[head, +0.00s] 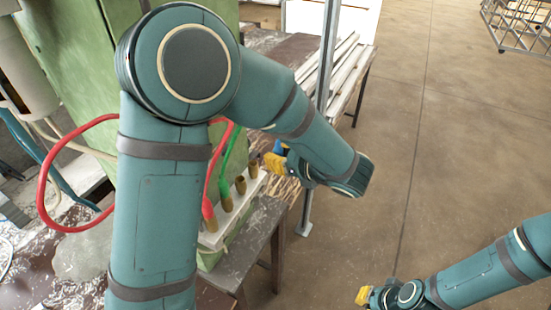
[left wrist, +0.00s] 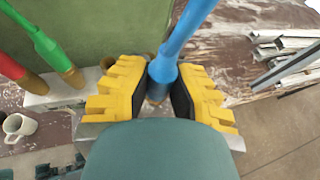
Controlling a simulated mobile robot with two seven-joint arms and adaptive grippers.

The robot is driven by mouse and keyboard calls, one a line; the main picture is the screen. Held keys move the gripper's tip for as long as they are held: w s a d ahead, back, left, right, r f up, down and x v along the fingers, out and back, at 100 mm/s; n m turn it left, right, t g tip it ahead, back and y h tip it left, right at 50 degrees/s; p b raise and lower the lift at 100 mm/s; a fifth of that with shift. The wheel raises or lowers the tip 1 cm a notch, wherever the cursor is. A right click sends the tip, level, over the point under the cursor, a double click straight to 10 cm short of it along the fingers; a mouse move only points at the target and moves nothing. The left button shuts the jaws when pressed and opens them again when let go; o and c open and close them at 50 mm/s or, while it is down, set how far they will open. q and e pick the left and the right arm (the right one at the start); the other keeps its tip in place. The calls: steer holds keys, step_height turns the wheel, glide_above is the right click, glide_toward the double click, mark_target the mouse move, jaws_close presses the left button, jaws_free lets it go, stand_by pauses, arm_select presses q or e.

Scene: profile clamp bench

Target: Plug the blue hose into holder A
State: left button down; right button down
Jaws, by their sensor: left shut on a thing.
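The blue hose (left wrist: 180,45) stands between the yellow fingers of my left gripper (left wrist: 160,92), which is shut on it. A bit of the blue hose (head: 281,146) shows in the head view beside my left gripper (head: 275,163). The gripper is close to the far end of the white holder block (head: 213,239), which has a row of brass sockets. The red hose (head: 208,205) and green hose (head: 225,190) stand in the near sockets; two farther sockets (head: 241,185) look empty. No letter is readable. The hose's lower end is partly hidden. My right gripper (head: 365,296) is at the bottom edge.
A green cabinet (head: 70,60) stands behind the bench. A metal post (head: 326,80) and stacked profiles (head: 340,70) are beyond my left gripper. A white mug (left wrist: 18,126) is at the left in the left wrist view. The floor at right is open.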

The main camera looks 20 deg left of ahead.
arm_select(q)
steer(key=w, duration=0.8)
steer(key=shift+w+d+f, duration=0.2)
steer(key=shift+w+d, duration=0.05)
steer(key=shift+d, duration=0.1)
stand_by(0.5)
steer(key=shift+a, duration=0.1)
